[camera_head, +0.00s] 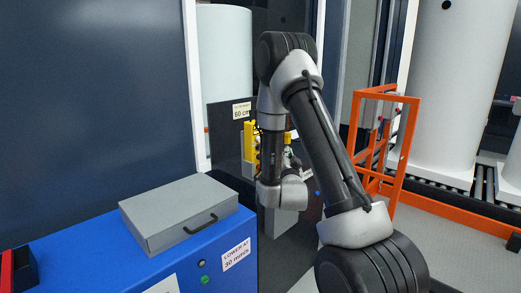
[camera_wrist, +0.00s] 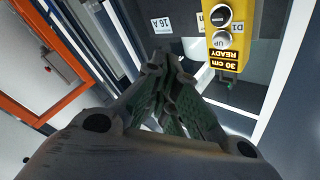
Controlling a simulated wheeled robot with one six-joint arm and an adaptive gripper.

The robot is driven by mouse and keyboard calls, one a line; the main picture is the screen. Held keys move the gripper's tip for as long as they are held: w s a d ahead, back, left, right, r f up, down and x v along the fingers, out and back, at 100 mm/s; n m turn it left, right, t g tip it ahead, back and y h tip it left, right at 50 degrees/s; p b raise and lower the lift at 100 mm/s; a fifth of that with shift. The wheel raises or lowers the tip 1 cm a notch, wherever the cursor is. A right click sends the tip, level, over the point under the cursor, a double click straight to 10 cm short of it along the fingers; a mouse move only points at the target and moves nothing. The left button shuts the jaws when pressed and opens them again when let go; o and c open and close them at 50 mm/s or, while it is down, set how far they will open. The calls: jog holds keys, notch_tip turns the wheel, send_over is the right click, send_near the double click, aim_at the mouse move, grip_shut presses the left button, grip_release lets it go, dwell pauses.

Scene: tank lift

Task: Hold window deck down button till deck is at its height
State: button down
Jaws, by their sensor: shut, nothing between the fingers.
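A yellow control box (camera_wrist: 232,50) hangs at the upper right of the wrist view. It has two round buttons: one (camera_wrist: 221,39) seems lettered "UP", and the other (camera_wrist: 221,15) has lettering too blurred to be sure of. The box also shows in the head view (camera_head: 249,140), partly behind my arm. My gripper (camera_wrist: 170,62) is shut and empty, its tips apart in the picture from the buttons. Whether the tips touch anything is unclear. A dark panel (camera_head: 226,130) with a "60 cm" sign stands behind; I cannot tell whether it is the deck.
A blue cabinet (camera_head: 150,250) with a grey lidded case (camera_head: 178,212) stands at the front left. An orange frame (camera_head: 398,150) stands right of my arm, before white tanks (camera_head: 450,80) on rollers. A grey floor strip is open at the lower right.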

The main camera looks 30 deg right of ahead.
jog(key=shift+r, duration=0.1)
dwell(0.3)
jog(key=w+a, duration=0.3)
jog(key=w, duration=0.5)
jog(key=shift+w, duration=0.15)
jog(key=shift+w, duration=0.1)
dwell(1.3)
jog(key=shift+w+a, duration=0.15)
jog(key=shift+w, duration=0.15)
jog(key=shift+w+a, duration=0.15)
jog(key=shift+w, duration=0.3)
dwell(2.0)
jog(key=shift+s+d, duration=0.3)
jog(key=shift+s, duration=0.55)
jog(key=shift+s+d, duration=0.3)
jog(key=shift+s, duration=0.5)
jog(key=shift+s+d, duration=0.25)
jog(key=shift+s, duration=0.55)
jog(key=shift+s+d, duration=0.3)
jog(key=shift+s, duration=0.5)
